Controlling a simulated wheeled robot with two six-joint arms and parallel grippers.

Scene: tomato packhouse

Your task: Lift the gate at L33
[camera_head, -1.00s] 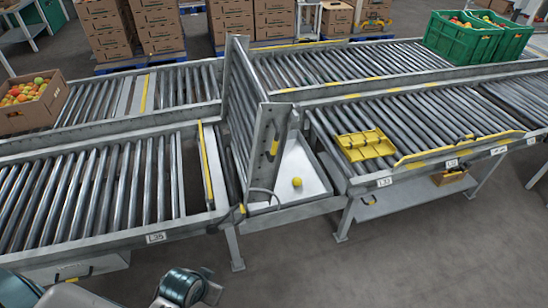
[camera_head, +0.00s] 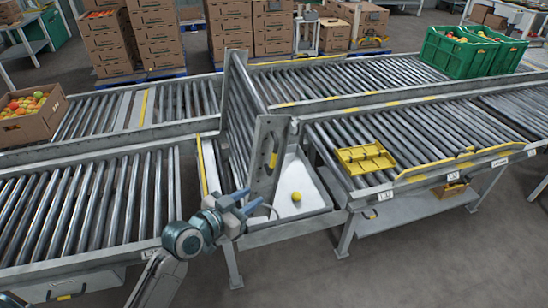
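The L33 label (camera_head: 384,196) is on the right conveyor's front rail, just right of the gap. My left gripper (camera_head: 256,200) is at the gate's low near end, close to the curved bar; its two blue-grey fingers look apart. I cannot tell whether it touches anything. My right gripper is out of view.
A white tray (camera_head: 312,190) with one yellow fruit (camera_head: 296,197) lies in the gap. A yellow divider (camera_head: 364,158) rests on the right rollers. Green crates (camera_head: 452,52) and a fruit carton (camera_head: 30,118) stand on the back line. Stacked cartons (camera_head: 160,38) are behind.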

